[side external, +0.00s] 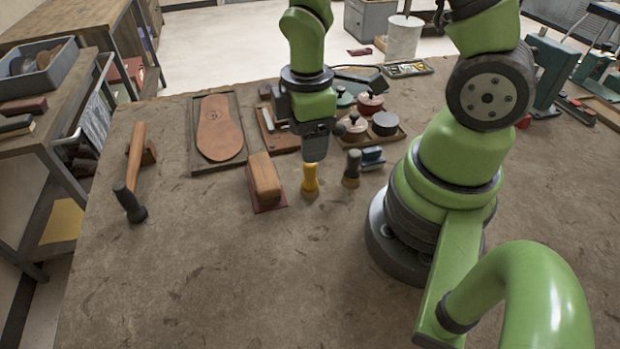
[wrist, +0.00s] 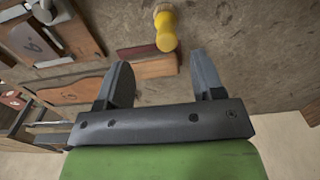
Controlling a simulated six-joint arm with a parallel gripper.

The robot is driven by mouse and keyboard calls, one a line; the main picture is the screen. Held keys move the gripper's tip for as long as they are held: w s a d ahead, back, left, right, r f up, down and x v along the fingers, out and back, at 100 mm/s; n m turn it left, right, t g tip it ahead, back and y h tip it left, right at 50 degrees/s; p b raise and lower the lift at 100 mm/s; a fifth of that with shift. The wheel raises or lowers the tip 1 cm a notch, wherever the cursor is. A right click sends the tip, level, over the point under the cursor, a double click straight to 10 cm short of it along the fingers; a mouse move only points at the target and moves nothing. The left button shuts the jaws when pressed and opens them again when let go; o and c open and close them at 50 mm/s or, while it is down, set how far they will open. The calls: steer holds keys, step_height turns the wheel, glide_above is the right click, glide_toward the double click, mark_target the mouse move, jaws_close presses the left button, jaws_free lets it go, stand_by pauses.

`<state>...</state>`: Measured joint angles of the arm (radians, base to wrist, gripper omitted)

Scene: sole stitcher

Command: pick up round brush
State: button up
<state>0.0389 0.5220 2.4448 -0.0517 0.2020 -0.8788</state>
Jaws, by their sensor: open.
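A small yellow round brush (side external: 310,183) stands on the worktable, left of a dark brush (side external: 352,168). In the wrist view the yellow brush (wrist: 165,30) shows at the top centre, beyond the fingertips. My gripper (side external: 318,155) is over the table, just above and behind the yellow brush in the side view, which partly overlaps it. In the wrist view my gripper (wrist: 160,70) has its two fingers spread apart with nothing between them. The brush is apart from the fingers in that view.
A wooden block on a red base (side external: 264,182) stands close left of the yellow brush. A sole in a tray (side external: 219,130) and a hammer (side external: 134,170) lie further left. A tray with round-lidded pots (side external: 372,120) is behind. The table front (side external: 230,290) is clear.

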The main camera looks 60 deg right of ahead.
mark_target(310, 178)
step_height(310, 178, down, 4)
steer(key=shift+s+r, duration=0.1)
steer(key=shift+r, duration=0.15)
steer(key=f, duration=0.4)
steer(key=shift+s+a+f, duration=0.2)
steer(key=shift+s+a, duration=0.05)
steer(key=shift+s, duration=0.05)
steer(key=shift+f, duration=0.45)
steer(key=c, duration=1)
